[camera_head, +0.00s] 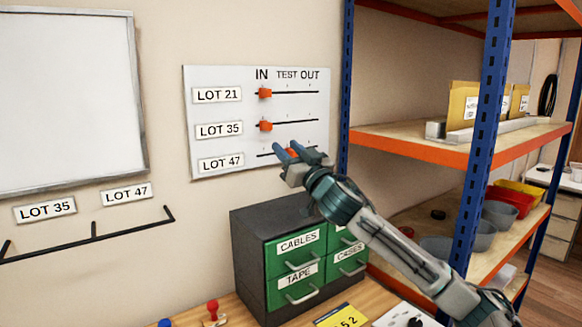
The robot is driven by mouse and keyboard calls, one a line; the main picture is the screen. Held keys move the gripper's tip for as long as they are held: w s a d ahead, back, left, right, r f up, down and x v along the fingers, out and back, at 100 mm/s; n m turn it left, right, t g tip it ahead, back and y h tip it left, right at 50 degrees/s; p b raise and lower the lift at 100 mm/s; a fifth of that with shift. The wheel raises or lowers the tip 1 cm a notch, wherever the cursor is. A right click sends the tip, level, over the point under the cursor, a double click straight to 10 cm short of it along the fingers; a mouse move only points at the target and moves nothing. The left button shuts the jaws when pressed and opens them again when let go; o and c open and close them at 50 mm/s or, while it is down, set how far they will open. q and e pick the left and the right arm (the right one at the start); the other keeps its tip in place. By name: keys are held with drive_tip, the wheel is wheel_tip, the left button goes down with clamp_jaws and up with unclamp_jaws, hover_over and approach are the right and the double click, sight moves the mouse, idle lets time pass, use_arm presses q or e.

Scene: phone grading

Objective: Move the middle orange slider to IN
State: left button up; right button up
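A white board (220,73) on the wall carries three horizontal slots under the words IN, TEST and OUT. The middle orange slider (265,126), in the LOT 35 row, sits at the left end of its slot, under IN. The top orange slider (264,93), in the LOT 21 row, is also under IN. My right gripper (287,149) is at the LOT 47 row, below and right of the middle slider. Some orange of the bottom slider (291,153) shows between its fingers, around TEST. Whether the fingers grip it cannot be told. My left gripper is out of view.
A dark cabinet with green drawers (298,244) stands on the wooden table below the board. A shelf rack with a blue post (486,120) stands close on the right. A whiteboard (65,95) and a dark rail (95,231) are on the left wall.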

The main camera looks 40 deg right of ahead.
drive_tip(key=shift+s+a+f, duration=0.15)
drive_tip(key=shift+s+f, duration=0.05)
drive_tip(key=shift+s, duration=0.25)
drive_tip(key=shift+r, duration=0.1)
